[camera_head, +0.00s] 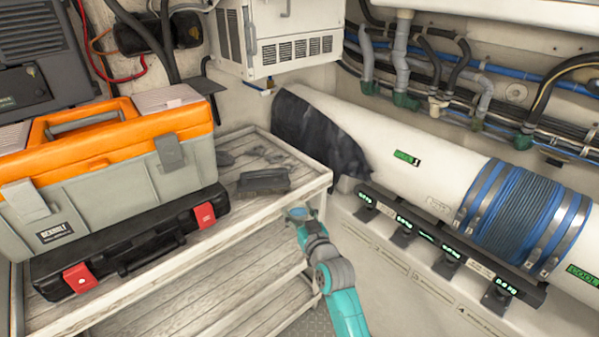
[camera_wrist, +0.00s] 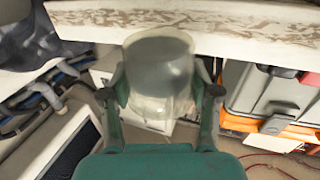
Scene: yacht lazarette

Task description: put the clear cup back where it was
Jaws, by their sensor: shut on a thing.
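The clear cup (camera_wrist: 158,75) is between the two fingers of my gripper (camera_wrist: 161,93) in the wrist view. It is see-through and pale, and both fingers press its sides. Behind it in that view is the worn white edge of the shelf unit (camera_wrist: 215,20). In the head view my gripper (camera_head: 298,214) is by the right front edge of the shelf unit (camera_head: 318,183), at about the height of its top. I cannot make out the cup there.
An orange and grey toolbox (camera_head: 110,150) sits on a black case (camera_head: 150,247) on the shelf's left. A dark flat object (camera_head: 264,181) lies on the top. A white pipe with blue hose (camera_head: 522,218) and a rail of labelled fittings (camera_head: 440,243) are at right.

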